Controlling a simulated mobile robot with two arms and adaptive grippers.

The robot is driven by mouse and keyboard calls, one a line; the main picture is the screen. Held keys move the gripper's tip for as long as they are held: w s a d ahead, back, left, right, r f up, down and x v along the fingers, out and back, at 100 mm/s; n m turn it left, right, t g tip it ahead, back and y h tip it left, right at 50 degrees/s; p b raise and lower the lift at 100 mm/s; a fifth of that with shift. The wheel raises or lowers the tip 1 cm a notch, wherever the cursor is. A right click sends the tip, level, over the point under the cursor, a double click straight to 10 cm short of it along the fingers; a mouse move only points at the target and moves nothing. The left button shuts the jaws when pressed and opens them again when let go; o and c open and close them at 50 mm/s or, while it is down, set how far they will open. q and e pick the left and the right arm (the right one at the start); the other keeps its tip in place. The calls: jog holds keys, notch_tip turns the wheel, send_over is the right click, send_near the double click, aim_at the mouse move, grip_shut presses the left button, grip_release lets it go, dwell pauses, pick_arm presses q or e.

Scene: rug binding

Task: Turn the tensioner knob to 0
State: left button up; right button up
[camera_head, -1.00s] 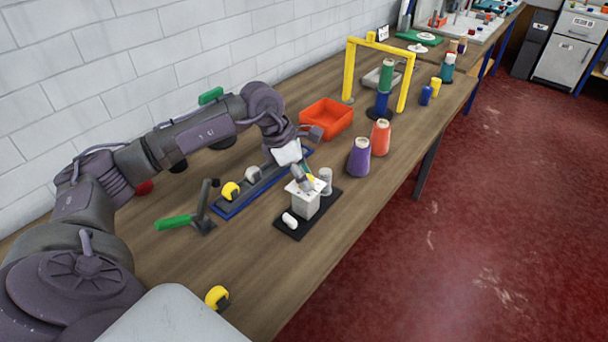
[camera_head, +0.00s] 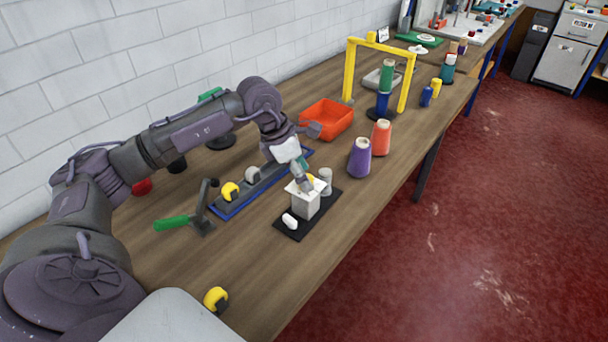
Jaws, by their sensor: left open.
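The tensioner appears to be the grey-white box (camera_head: 305,206) with a pale top plate, standing on a black base (camera_head: 291,234). A white rounded piece (camera_head: 290,220) lies at the base's near end and a grey cylinder (camera_head: 325,181) stands behind the box. My left gripper (camera_head: 304,182) points down right over the top plate, open. A small yellow patch shows beside its fingers. The knob itself is mostly hidden by the fingers, so its setting and any contact cannot be told. My right gripper is out of view.
A blue-edged rail (camera_head: 228,212) with yellow and grey rollers lies left of the tensioner. A green-handled lever (camera_head: 174,222) stands nearer. Purple (camera_head: 359,158) and orange (camera_head: 381,138) cones, a red-orange bin (camera_head: 327,117) and a yellow frame (camera_head: 404,84) stand farther back. The near right tabletop is clear.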

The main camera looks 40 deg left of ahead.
pick_arm(q)
jog(key=v, duration=1.1)
jog(key=shift+r, duration=0.15)
